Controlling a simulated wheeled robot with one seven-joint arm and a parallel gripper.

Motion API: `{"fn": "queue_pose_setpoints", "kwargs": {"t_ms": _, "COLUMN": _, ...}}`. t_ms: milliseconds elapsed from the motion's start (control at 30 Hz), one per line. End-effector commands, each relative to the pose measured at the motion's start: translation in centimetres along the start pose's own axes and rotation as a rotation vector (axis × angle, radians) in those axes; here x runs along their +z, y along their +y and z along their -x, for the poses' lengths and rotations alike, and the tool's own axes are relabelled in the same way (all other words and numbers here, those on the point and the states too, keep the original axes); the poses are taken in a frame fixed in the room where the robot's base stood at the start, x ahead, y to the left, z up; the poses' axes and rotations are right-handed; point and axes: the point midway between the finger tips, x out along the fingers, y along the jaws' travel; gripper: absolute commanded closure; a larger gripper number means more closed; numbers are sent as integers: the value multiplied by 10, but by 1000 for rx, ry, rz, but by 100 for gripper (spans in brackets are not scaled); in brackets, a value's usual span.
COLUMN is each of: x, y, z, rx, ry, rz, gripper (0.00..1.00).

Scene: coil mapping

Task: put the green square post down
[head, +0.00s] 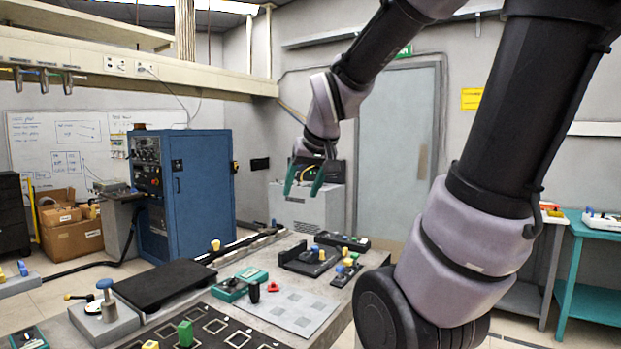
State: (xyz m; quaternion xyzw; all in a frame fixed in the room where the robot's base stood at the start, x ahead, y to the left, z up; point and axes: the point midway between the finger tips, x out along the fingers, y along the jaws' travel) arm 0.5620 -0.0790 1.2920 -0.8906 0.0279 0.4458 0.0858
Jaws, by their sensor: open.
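The green square post (186,333) stands upright on a dark board (215,338) marked with white square outlines, at the bottom of the head view. Its base is close to the lower edge of the picture, and I cannot tell exactly how it sits in its square. My gripper (304,184) has teal fingers, spread apart, and is empty. It hangs high above the far part of the bench, up and to the right of the post and well apart from it.
A yellow block (150,345) is left of the post. A grey sheet with squares (292,308), a black flat plate (165,284), a knobbed device (104,309) and small dark fixtures (310,259) share the bench. A blue cabinet (190,190) stands behind.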

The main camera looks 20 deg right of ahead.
Motion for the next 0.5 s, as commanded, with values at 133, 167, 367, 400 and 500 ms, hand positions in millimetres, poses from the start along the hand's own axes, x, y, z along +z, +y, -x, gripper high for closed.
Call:
{"fn": "queue_pose_setpoints", "kwargs": {"t_ms": 133, "x": 30, "y": -6, "z": 52, "rx": -65, "ry": -24, "rz": -140, "gripper": 36}}
{"fn": "queue_pose_setpoints", "kwargs": {"t_ms": 167, "x": 35, "y": -7, "z": 59, "rx": -77, "ry": -31, "rz": -160, "gripper": 36}}
{"fn": "queue_pose_setpoints", "kwargs": {"t_ms": 367, "x": 56, "y": -13, "z": 83, "rx": -126, "ry": -62, "rz": -233, "gripper": 36}}
{"fn": "queue_pose_setpoints", "kwargs": {"t_ms": 400, "x": 57, "y": -13, "z": 84, "rx": -129, "ry": -66, "rz": -237, "gripper": 36}}
{"fn": "queue_pose_setpoints", "kwargs": {"t_ms": 500, "x": 58, "y": -14, "z": 84, "rx": -130, "ry": -68, "rz": -239, "gripper": 36}}
